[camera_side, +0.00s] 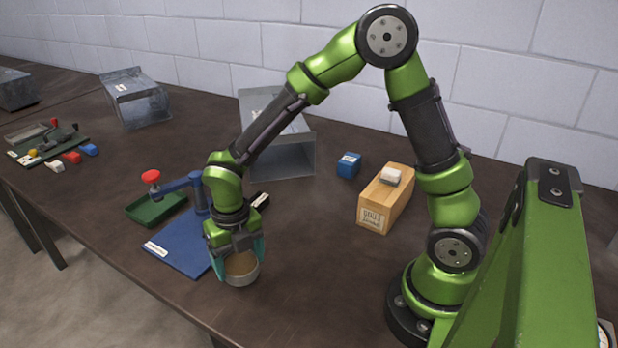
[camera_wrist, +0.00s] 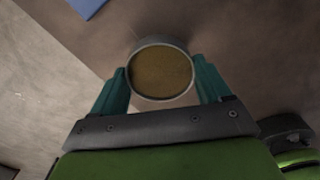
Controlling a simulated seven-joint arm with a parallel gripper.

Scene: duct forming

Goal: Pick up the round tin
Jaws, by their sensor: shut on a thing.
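The round tin (camera_side: 242,270) is a short grey cylinder with a tan-brown top, near the front edge of the dark table. In the wrist view the tin (camera_wrist: 161,72) shows from above as a grey rim around a brown disc. My gripper (camera_side: 236,258) points down over it, with its teal fingers on either side of the tin. In the wrist view the gripper (camera_wrist: 161,88) is shut on the tin. I cannot tell whether the tin's base touches the table.
Table right of the tin is clear.

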